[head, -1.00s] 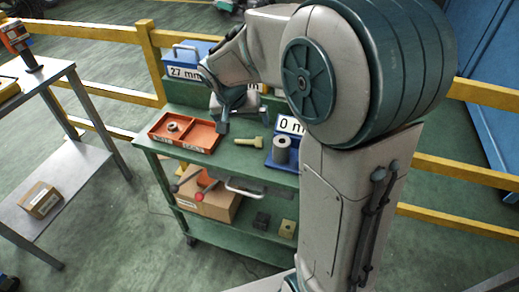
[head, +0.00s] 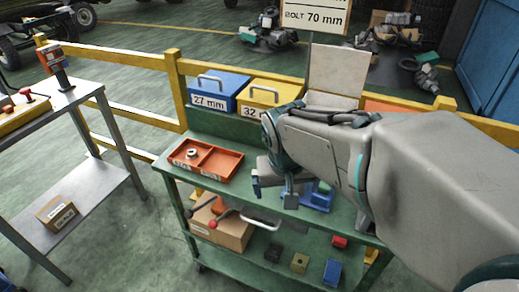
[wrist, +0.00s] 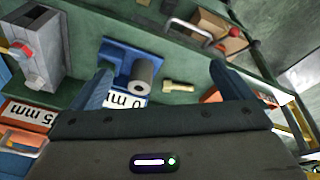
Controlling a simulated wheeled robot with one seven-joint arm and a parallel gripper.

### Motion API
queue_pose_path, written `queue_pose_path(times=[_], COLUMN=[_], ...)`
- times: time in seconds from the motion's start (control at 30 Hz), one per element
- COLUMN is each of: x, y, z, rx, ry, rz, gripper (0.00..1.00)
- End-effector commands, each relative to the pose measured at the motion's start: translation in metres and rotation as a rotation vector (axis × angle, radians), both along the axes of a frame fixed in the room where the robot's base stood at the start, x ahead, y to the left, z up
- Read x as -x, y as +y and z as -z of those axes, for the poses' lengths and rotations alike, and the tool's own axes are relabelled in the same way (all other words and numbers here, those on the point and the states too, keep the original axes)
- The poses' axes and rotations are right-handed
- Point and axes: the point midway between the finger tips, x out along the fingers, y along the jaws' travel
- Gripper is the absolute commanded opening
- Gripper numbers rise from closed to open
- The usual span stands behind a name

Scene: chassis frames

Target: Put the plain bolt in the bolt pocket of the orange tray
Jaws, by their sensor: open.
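The brass-coloured bolt (wrist: 178,87) lies on the green bench top in the wrist view, beside a grey cylinder (wrist: 144,72) on a blue holder (wrist: 117,54). My gripper (wrist: 162,70) is open, with the bolt in the gap between its fingers as seen from the wrist, not gripped. In the head view my gripper (head: 273,194) is over the bench, right of the orange tray (head: 203,158), and the bolt is hidden there. The tray has two compartments; a metal ring (head: 191,154) lies in the left one, and the right one looks empty.
Blue (head: 218,90) and yellow (head: 272,95) labelled boxes stand behind the bench. A sign (head: 315,18) reads "BOLT 70 mm". The lower shelf holds a cardboard box (head: 222,230) and small blocks. Another table (head: 70,97) stands at left.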

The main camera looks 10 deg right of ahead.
Motion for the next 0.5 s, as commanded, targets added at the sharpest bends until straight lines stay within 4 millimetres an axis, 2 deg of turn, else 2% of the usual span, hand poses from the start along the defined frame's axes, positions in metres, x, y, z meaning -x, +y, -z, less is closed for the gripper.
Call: queue_pose_path(times=[0.03,0.3,0.4,0.5], x=[-0.02,-0.116,-0.143,-0.162], y=[0.0,0.009,0.015,0.019], z=[-0.002,0.003,0.009,0.014], rx=[0.02,0.073,0.071,0.064], ry=[0.001,-0.064,-0.089,-0.108], rz=[0.03,0.19,0.233,0.263], gripper=[1.0,1.0,1.0,1.0])
